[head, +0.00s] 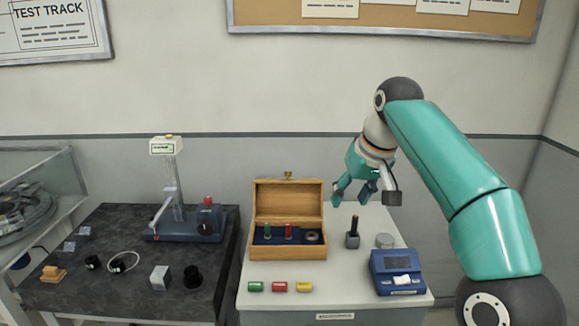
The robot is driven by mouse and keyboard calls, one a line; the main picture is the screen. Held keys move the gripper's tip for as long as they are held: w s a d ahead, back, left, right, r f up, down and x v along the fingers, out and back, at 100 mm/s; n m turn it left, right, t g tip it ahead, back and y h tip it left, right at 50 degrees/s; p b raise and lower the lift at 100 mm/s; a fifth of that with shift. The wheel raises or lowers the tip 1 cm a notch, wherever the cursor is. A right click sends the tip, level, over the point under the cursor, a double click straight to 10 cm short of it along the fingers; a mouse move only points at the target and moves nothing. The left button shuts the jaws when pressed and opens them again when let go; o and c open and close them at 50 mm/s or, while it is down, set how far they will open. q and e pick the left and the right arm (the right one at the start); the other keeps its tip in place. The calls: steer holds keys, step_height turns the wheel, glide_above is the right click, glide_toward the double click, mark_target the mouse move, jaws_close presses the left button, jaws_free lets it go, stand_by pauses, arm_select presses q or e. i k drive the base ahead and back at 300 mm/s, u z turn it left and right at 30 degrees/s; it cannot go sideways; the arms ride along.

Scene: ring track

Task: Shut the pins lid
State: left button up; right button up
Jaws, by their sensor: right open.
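The pins box (254,273) is a wooden case on the light table, with its lid (288,199) standing open and upright at the back. A small brass catch shows on the lid's top edge. Inside the box, a green pin and a red pin (288,231) stand in a blue insert, with a grey ring beside them. My right gripper (352,201) is open and empty in the air, to the right of the lid. My left gripper is not in view.
Green, red (280,287) and yellow cylinders lie in front. A dark table (110,290) at left holds a blue device (186,226) and small parts.

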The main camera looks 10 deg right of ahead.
mark_target(288, 198)
steer(key=i, duration=1.25)
